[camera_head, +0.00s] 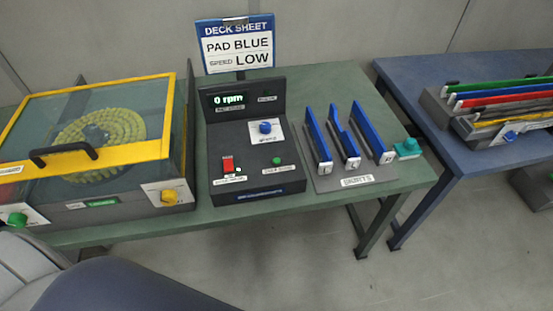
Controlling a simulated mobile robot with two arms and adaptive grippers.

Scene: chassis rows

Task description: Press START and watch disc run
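A dark control box (257,190) stands mid-table. Its display (228,99) reads "0 rpm". On its face are a blue knob (265,127), a red rocker switch (228,165) and a green round button (278,160); their small labels are too blurred to read. Left of it is a machine with a closed yellow-framed clear lid (158,152) and black handle (66,154). A yellowish ringed disc (100,137) lies under the lid. A green button (17,219) and a yellow knob (168,196) sit on the machine's front. Neither gripper is in view.
A sign (236,45) behind the box reads "DECK SHEET, PAD BLUE, SPEED LOW". A rack with blue upright plates (352,148) and a teal piece (407,147) stand to the right. A blue table (440,140) holds coloured strips (500,92). A gap separates the tables.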

